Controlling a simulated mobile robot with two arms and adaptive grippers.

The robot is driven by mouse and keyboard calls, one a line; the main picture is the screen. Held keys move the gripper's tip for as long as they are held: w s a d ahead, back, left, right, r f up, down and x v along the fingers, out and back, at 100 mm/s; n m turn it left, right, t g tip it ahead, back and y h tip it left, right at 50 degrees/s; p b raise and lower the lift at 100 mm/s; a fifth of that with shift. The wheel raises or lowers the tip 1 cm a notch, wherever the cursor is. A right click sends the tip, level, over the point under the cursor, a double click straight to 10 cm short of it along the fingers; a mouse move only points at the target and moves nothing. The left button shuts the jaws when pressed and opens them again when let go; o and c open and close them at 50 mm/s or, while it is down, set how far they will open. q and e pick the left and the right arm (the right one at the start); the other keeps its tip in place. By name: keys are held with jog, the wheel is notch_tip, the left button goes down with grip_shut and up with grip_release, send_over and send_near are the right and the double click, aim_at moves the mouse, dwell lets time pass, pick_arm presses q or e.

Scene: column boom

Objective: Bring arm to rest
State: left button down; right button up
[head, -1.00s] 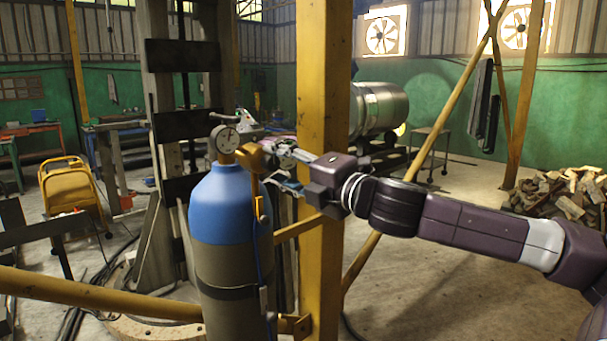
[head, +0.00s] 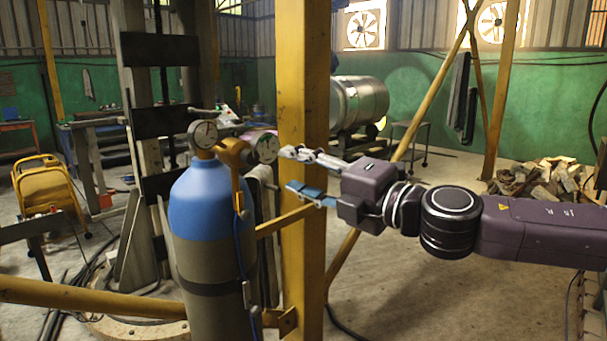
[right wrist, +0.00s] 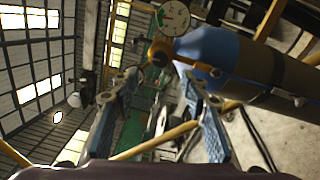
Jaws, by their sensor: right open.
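My right gripper (head: 300,173) is open and empty in the head view. Its fingers point left, in front of the yellow post (head: 303,100), toward the blue-topped gas cylinder (head: 208,205), with a gap between them and the cylinder's regulator (head: 233,152). In the right wrist view my right gripper (right wrist: 168,95) shows its two blue-padded fingers spread apart, and the cylinder (right wrist: 240,60) lies beyond them at the upper right with its gauge (right wrist: 174,18). My left gripper is in neither view.
A yellow rail (head: 90,297) crosses low at the left. A slanted yellow brace (head: 425,110) stands behind my right arm. A wood pile (head: 540,180) lies at the right. A yellow chair-like frame (head: 50,190) stands at the left. Open floor (head: 440,290) shows below my arm.

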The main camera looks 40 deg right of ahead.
jog(key=shift+s, duration=0.65)
jog(key=shift+w, duration=0.1)
